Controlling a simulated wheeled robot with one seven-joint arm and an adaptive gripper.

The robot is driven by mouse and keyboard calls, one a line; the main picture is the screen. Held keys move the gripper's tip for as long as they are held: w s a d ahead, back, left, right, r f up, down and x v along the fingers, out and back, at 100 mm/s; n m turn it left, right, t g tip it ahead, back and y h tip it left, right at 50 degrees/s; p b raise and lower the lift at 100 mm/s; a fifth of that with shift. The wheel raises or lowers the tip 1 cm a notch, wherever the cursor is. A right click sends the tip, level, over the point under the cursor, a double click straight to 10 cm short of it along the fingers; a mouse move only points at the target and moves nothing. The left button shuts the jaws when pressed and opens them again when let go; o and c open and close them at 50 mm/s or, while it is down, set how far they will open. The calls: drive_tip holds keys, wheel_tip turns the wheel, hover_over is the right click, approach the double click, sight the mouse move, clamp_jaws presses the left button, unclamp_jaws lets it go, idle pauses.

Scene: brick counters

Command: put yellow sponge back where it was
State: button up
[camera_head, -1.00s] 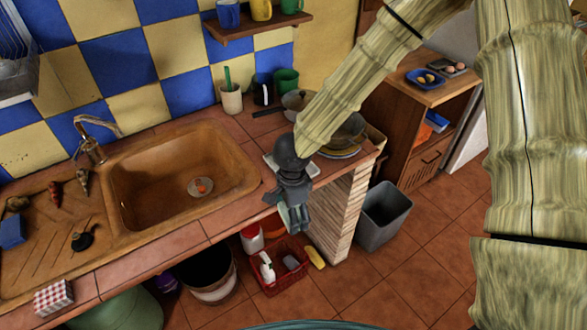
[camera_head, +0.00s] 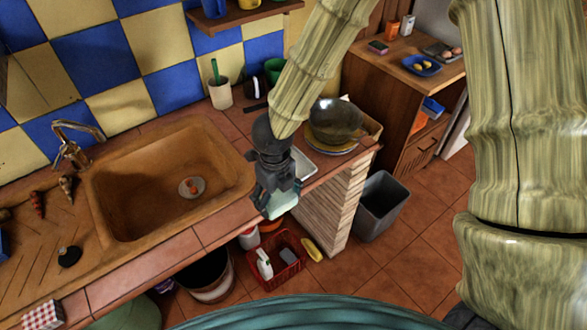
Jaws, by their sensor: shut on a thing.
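My gripper (camera_head: 275,192) points down at the counter's front edge, right of the sink. It is shut on a pale green, block-like thing (camera_head: 281,206), which shows below the fingers; I cannot tell for sure that it is the yellow sponge. A yellow thing (camera_head: 312,249) lies on the floor, right of the red basket (camera_head: 297,262); it is too small to identify surely.
The brown sink (camera_head: 120,190) is left of my gripper. A pan (camera_head: 336,118) on yellow plates and a white tray (camera_head: 303,166) are to its right. A grey bin (camera_head: 381,207) stands right of the brick support (camera_head: 335,205). Bare tiled floor lies farther right.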

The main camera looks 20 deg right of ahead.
drive_tip(key=shift+w+d+r+p, duration=0.1)
drive_tip(key=shift+w+d+p, duration=0.1)
drive_tip(key=shift+w+p, duration=0.15)
drive_tip(key=w+d+p, duration=0.2)
drive_tip(key=w, duration=0.2)
drive_tip(key=w+d+f+p, duration=0.1)
drive_tip(key=w+d+p, duration=0.1)
drive_tip(key=w+d, duration=0.1)
drive_tip(key=w+d+p, duration=0.2)
drive_tip(key=w+d, duration=0.1)
drive_tip(key=w, duration=0.2)
drive_tip(key=shift+w+d+f, duration=0.15)
drive_tip(key=shift+w+f, duration=0.05)
drive_tip(key=shift+f, duration=0.05)
drive_tip(key=shift+w+f+p, duration=0.1)
drive_tip(key=shift+f+p, duration=0.9)
drive_tip(key=shift+f, duration=0.8)
drive_tip(key=shift+f, duration=0.2)
drive_tip(key=o, duration=1.1)
drive_tip(key=shift+c, duration=0.2)
wheel_tip(320, 180, up, 12)
drive_tip(key=b, duration=0.4)
drive_tip(key=shift+r, duration=0.2)
